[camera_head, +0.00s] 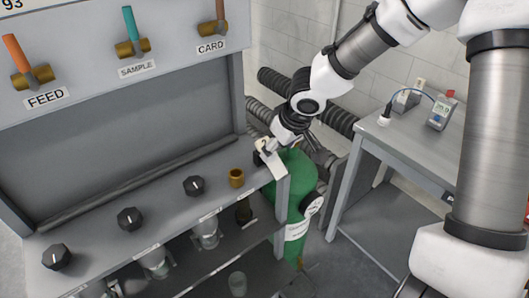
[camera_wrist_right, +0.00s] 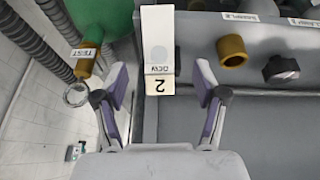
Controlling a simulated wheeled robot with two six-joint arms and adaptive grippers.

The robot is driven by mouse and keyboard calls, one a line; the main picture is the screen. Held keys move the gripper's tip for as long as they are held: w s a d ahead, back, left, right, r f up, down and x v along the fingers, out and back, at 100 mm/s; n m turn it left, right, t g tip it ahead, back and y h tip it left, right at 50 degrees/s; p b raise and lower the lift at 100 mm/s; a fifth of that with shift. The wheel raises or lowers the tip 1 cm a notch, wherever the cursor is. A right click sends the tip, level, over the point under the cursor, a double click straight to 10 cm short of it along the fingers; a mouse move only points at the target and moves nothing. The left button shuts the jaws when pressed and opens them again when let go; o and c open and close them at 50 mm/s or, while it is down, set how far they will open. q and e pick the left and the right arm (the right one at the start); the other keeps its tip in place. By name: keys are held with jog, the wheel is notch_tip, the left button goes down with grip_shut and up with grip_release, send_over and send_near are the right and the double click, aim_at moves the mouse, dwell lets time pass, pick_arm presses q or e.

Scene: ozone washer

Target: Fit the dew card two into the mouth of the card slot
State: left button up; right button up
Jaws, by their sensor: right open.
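The gripper is open. I cannot make out the mouth of the card slot in either view. My left gripper is not in view.
A brass cup (camera_head: 236,178) stands on the bench (camera_head: 150,205) left of the gripper, with several black knobs farther left. A green cylinder (camera_head: 296,180) stands just beyond the bench end. A side table (camera_head: 400,140) holds small devices.

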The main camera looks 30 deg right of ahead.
jog(key=x, duration=0.5)
jog(key=shift+w+d+f, duration=0.1)
jog(key=shift+w+f, duration=0.15)
jog(key=shift+w, duration=0.15)
jog(key=shift+s+r, duration=0.25)
jog(key=shift+s, duration=0.05)
jog(key=shift+c, duration=0.7)
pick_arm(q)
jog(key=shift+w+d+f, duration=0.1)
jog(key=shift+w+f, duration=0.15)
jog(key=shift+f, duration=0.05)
pick_arm(e)
jog(key=c, duration=1)
jog(key=r+p, duration=0.2)
jog(key=r, duration=0.2)
jog(key=r+p, duration=0.1)
jog(key=r, duration=0.3)
jog(key=shift+w+p, duration=0.2)
jog(key=shift+p, duration=0.2)
notch_tip(320, 180, up, 9)
jog(key=p, duration=0.1)
send_over(273, 158)
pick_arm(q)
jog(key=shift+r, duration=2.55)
pick_arm(e)
jog(key=shift+s+r, duration=0.2)
jog(key=shift+r, duration=0.2)
